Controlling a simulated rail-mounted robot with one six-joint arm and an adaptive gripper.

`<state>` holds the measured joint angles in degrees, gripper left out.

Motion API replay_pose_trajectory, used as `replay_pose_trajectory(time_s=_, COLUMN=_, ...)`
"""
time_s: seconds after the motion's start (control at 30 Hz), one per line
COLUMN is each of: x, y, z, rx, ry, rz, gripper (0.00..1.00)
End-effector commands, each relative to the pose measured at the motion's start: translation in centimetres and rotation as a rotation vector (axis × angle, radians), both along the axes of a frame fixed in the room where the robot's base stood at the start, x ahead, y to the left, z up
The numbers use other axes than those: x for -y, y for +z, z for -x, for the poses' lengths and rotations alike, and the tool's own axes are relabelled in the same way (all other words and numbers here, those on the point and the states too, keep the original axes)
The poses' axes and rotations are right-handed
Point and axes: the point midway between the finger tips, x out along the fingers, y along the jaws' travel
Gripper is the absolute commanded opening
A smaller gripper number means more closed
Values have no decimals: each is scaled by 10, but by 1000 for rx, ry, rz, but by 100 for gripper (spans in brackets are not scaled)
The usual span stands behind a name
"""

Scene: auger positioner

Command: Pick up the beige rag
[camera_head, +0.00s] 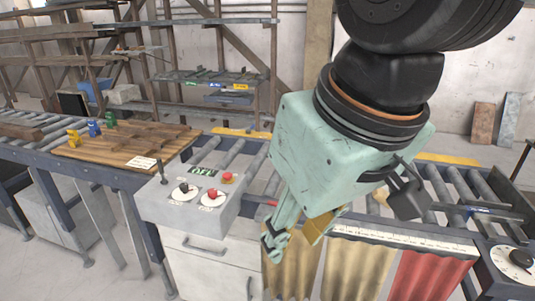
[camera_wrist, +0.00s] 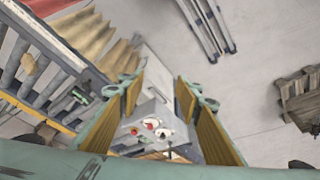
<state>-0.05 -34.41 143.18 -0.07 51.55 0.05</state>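Three rags hang side by side from the front of the roller conveyor. The leftmost, a brownish-beige rag (camera_head: 297,268), hangs just below and beside my gripper (camera_head: 294,238). A yellower tan rag (camera_head: 358,270) hangs in the middle and a red rag (camera_head: 430,276) at the right. In the wrist view, the beige rag (camera_wrist: 118,60) and the yellow rag (camera_wrist: 82,32) lie left of my gripper (camera_wrist: 158,88), outside its fingers. My gripper is open, its pads wide apart with nothing between them. My gripper partly covers the beige rag's upper edge in the head view.
A grey control box (camera_head: 195,200) with red buttons and knobs stands left of my gripper, above a drawer cabinet (camera_head: 208,262). It shows between the fingers in the wrist view (camera_wrist: 150,112). A wooden board (camera_head: 125,146) with small coloured figures lies on the left conveyor. A dial (camera_head: 515,262) is far right.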

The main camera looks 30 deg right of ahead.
Motion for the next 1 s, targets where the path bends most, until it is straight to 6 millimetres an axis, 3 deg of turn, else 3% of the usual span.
replay_pose_trajectory(time_s=0.23, x=0, y=-1, z=0, rx=-1, ry=1, rz=1, gripper=32)
replay_pose_trajectory(time_s=0.5, x=0, y=-1, z=0, rx=-1, ry=1, rz=1, gripper=53)
replay_pose_trajectory(time_s=1.0, x=4, y=3, z=-8, rx=-8, ry=13, rz=13, gripper=53)
